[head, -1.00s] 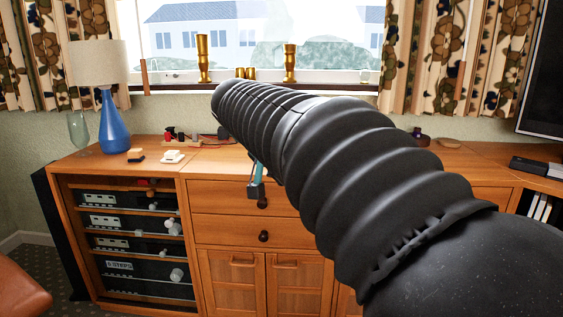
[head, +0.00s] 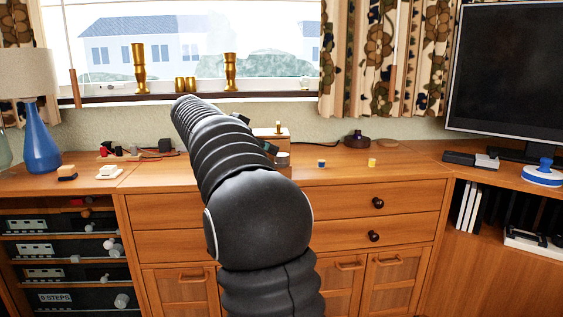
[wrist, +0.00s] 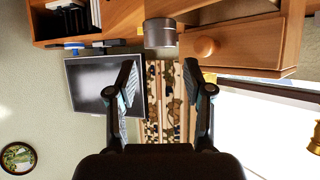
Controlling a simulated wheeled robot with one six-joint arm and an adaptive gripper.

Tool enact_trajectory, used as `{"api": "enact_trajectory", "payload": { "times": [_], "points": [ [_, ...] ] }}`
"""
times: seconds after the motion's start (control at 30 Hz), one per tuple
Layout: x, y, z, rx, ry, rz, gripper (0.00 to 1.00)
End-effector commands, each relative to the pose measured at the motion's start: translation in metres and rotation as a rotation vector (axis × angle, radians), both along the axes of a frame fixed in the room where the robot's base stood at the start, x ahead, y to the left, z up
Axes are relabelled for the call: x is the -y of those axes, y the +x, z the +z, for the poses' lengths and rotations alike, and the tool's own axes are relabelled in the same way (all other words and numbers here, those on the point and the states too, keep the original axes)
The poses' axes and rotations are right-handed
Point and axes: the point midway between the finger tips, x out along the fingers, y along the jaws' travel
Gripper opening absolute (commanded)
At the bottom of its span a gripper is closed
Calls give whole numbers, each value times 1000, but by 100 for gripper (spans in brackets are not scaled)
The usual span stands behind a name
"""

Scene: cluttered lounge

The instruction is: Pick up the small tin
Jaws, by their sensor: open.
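The small tin (wrist: 160,33) is a plain grey metal cylinder at the top middle of the wrist view, where the scene appears upside down. In the head view a grey cylinder (head: 283,159), seemingly the same tin, stands on the wooden cabinet top just right of my arm. My gripper (wrist: 167,86) is open and empty, its two fingers wide apart in the wrist view. The tin shows beyond the fingertips, between their lines, and is not touched. In the head view my arm hides most of the gripper; only dark finger parts show near the tin.
On the cabinet (head: 330,177) stand a blue piece (head: 321,163), a yellow piece (head: 371,162), a dark round object (head: 357,139) and a pale box (head: 270,133) behind the tin. A blue lamp (head: 42,137) stands left, a television (head: 505,75) right. Cabinet top between the yellow piece and television is fairly clear.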

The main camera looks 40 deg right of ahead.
Motion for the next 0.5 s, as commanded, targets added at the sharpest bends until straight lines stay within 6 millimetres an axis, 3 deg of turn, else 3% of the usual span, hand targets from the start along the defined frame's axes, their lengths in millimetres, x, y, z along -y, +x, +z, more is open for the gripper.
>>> {"api": "enact_trajectory", "payload": {
  "times": [0.5],
  "points": [
    [38, 1, -22, -3, 1, -1, 51]
  ]
}}
